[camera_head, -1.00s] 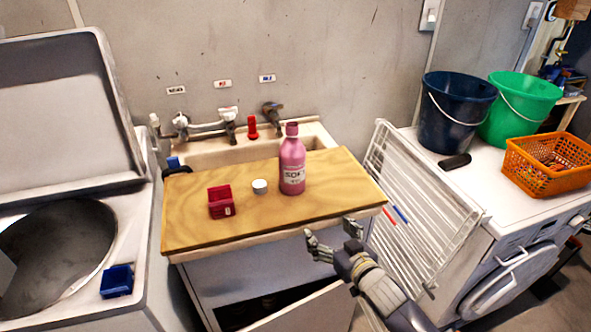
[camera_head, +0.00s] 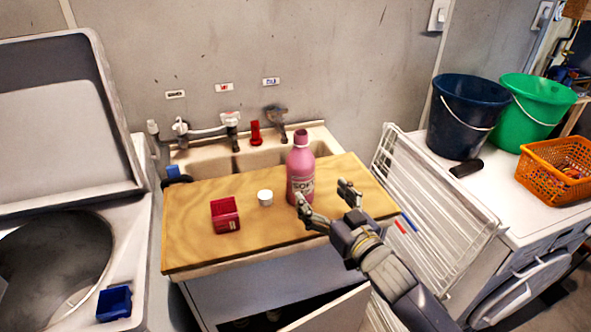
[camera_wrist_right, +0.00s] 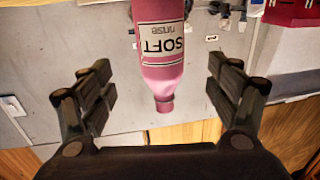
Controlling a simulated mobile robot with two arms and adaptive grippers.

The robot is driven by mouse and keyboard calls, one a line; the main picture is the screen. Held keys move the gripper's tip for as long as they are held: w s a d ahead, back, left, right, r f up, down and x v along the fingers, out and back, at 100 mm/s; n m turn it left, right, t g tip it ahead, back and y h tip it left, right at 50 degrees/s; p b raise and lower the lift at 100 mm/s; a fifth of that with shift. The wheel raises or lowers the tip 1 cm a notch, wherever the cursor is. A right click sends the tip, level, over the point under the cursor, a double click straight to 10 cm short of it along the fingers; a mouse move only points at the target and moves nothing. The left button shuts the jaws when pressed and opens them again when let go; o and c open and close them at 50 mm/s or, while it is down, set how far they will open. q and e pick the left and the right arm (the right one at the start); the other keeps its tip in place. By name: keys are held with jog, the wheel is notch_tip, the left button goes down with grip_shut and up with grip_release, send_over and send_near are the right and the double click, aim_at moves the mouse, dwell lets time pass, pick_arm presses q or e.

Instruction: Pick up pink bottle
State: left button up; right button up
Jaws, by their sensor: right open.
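The pink bottle (camera_head: 300,168) stands upright on the wooden board (camera_head: 190,232) over the sink, with a white label reading "SOFT". My right gripper (camera_head: 324,192) is open and empty, just in front and to the right of the bottle, partly covering its lower right side. In the right wrist view the bottle (camera_wrist_right: 160,45) appears upside down, centred between and beyond the open fingers (camera_wrist_right: 160,95). No contact is visible. My left gripper is not in view.
A white cap (camera_head: 265,198) and a red box (camera_head: 225,215) are on the board left of the bottle. A white drying rack (camera_head: 435,195) leans at the right. Taps (camera_head: 230,122) stand behind. Blue (camera_head: 460,120) and green (camera_head: 530,115) buckets are farther right.

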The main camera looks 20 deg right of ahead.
aim_at(307, 180)
jog(key=w, duration=0.3)
jog(key=shift+w+a+r+p, duration=0.2)
jog(key=shift+w+a+p, duration=0.05)
jog(key=shift+a+p, duration=0.1)
jog(key=shift+w+a, duration=0.2)
jog(key=shift+w, duration=0.75)
jog(key=w, duration=0.2)
jog(key=w+a+p, duration=0.1)
jog(key=w, duration=0.1)
jog(key=shift+w+f, duration=0.3)
jog(key=shift+w, duration=0.3)
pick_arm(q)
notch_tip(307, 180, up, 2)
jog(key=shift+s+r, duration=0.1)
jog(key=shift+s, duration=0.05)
pick_arm(e)
jog(key=c, duration=1.6)
